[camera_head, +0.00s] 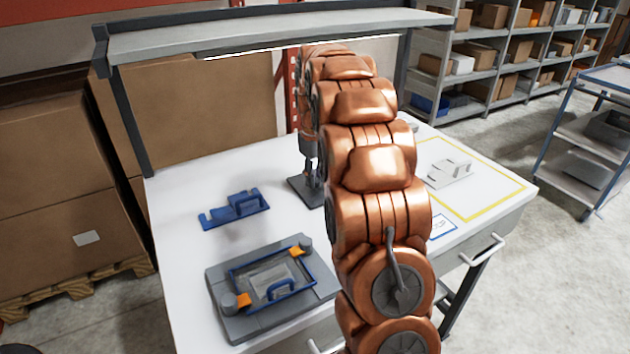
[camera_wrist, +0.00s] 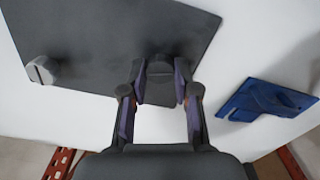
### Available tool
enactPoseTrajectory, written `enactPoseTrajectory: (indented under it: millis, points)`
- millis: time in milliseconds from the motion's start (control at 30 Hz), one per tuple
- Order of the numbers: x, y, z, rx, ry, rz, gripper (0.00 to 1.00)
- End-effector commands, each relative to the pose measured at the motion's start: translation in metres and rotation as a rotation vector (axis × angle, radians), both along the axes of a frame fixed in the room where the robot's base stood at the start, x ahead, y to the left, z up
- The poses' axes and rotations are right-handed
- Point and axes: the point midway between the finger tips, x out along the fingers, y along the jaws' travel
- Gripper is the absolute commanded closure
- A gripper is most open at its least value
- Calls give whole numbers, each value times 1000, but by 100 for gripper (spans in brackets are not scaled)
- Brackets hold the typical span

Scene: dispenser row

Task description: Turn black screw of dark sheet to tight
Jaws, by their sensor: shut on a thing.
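The dark sheet (camera_wrist: 100,35) lies flat on the white table and fills the upper part of the wrist view. In the head view the dark sheet (camera_head: 299,188) is partly hidden behind my arm. A black screw (camera_wrist: 160,80) stands at the sheet's near edge in the wrist view. My gripper (camera_wrist: 158,92) is shut on this screw, with one finger on each side. In the head view my gripper (camera_head: 313,180) points down over the sheet. A light grey slotted screw (camera_wrist: 43,70) sits at the sheet's left. How tight the black screw is cannot be told.
A grey fixture (camera_head: 235,325) with orange clips is at the front. A pale bracket (camera_head: 450,174) stands inside a yellow outline at right. A shelf (camera_head: 250,32) spans above the table.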

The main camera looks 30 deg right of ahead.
Motion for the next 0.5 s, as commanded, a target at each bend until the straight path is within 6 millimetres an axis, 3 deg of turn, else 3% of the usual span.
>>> enactPoseTrajectory:
  millis: [500]
  points:
    - [2,0,2,-4,-9,-487,100]
